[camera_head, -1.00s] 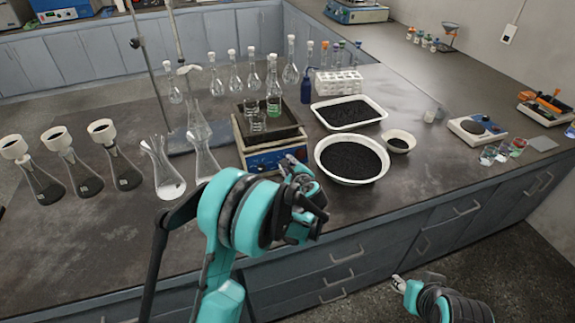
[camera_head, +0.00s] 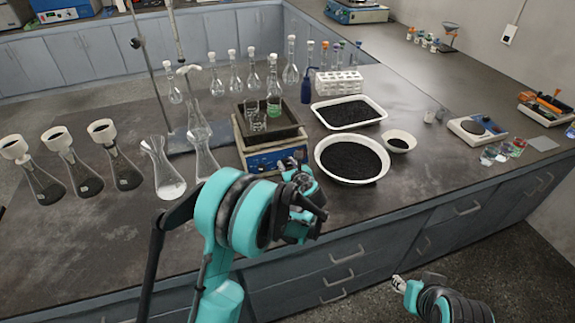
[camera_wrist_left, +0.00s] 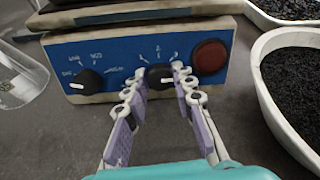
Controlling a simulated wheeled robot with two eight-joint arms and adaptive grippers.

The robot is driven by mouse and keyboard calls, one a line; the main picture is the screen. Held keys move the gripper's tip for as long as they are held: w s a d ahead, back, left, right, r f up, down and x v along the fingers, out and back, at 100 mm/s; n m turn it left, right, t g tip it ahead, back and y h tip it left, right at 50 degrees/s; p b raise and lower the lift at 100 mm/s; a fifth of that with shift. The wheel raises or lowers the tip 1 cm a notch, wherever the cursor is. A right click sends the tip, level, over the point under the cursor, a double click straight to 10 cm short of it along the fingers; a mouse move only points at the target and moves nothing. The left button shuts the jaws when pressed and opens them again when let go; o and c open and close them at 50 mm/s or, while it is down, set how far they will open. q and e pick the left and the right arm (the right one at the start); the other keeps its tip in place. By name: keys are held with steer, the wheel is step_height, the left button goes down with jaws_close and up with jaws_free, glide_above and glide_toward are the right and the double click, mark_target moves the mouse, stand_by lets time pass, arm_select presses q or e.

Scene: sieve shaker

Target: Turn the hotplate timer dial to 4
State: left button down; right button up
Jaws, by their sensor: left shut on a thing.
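The hotplate (camera_head: 262,163) stands on the bench with its blue front panel towards me. In the left wrist view its panel (camera_wrist_left: 120,50) carries two black dials and a red round button. The timer dial (camera_wrist_left: 160,76) sits right of the middle, with small numbers around its top; a white mark shows on its lower right. My left gripper (camera_head: 296,164) is at the right part of the panel. In the wrist view its fingers (camera_wrist_left: 158,82) are closed on both sides of the timer dial. My right gripper (camera_head: 398,283) is low at the right, off the bench; its jaws are too small to read.
The other dial (camera_wrist_left: 87,80), with word labels, is left of the timer dial. The red button (camera_wrist_left: 209,57) is close to the right finger. A white bowl of dark grains (camera_head: 385,172) stands just right of the hotplate. Glass flasks (camera_head: 163,165) stand to its left.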

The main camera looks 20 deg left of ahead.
stand_by(0.4)
arm_select(q)
steer(key=c, duration=1.3)
jaws_free()
steer(key=shift+o, duration=0.2)
steer(key=shift+d, duration=0.1)
steer(key=v, duration=1.2)
